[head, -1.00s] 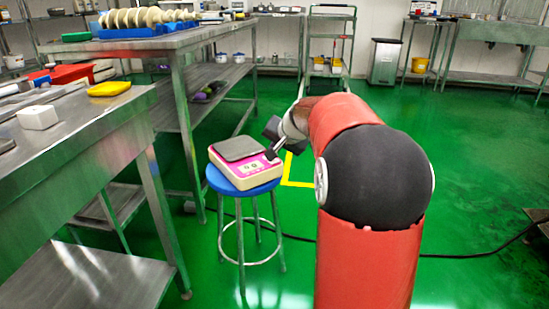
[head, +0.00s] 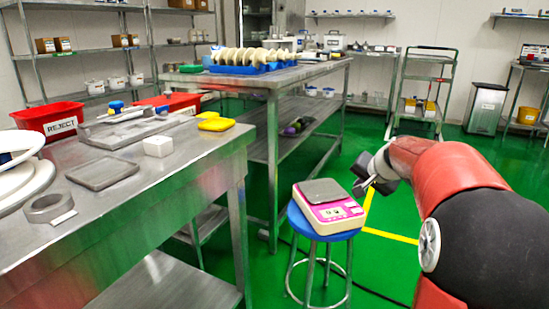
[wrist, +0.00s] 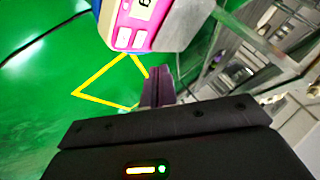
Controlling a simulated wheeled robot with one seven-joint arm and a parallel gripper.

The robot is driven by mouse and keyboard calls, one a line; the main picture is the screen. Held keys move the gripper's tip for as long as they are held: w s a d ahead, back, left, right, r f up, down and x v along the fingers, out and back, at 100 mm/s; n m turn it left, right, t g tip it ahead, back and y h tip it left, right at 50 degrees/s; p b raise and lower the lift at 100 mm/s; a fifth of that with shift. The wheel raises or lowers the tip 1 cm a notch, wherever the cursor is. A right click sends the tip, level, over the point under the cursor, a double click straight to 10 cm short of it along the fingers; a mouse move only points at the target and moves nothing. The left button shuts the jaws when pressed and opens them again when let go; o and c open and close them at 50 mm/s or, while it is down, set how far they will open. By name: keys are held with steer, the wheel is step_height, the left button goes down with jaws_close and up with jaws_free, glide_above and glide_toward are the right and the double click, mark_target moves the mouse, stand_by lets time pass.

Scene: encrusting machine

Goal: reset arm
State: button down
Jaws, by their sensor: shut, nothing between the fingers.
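My gripper (head: 366,186) hangs just right of the pink and white scale (head: 328,205) in the head view, at the end of my red and black arm. In the wrist view its fingers (wrist: 157,78) are together with nothing between them. The scale sits on a round blue stool (head: 319,231); it also shows at the top of the wrist view (wrist: 140,25), beyond the fingertips. I cannot tell from the head view how wide the gap between gripper and scale is.
A steel table (head: 110,215) on the left bears a red REJECT bin (head: 48,118), a white block (head: 158,146) and yellow pieces (head: 216,124). A second steel table (head: 275,78) stands behind with a blue tray. Green floor with a yellow line (head: 390,236) is open beyond the stool.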

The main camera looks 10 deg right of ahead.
steer(key=s+a+r+n+g+p, duration=0.2)
steer(key=s+a+r+n+p, duration=0.25)
steer(key=s+a, duration=0.95)
steer(key=s+a+f+n+p, duration=0.1)
steer(key=s+n, duration=0.1)
steer(key=s, duration=0.7)
steer(key=s+a+f+n+g+p, duration=0.1)
steer(key=s+a+n+p, duration=0.1)
steer(key=s, duration=0.8)
steer(key=shift+s+a+f, duration=0.15)
steer(key=shift+s+f, duration=0.1)
steer(key=shift+f, duration=0.15)
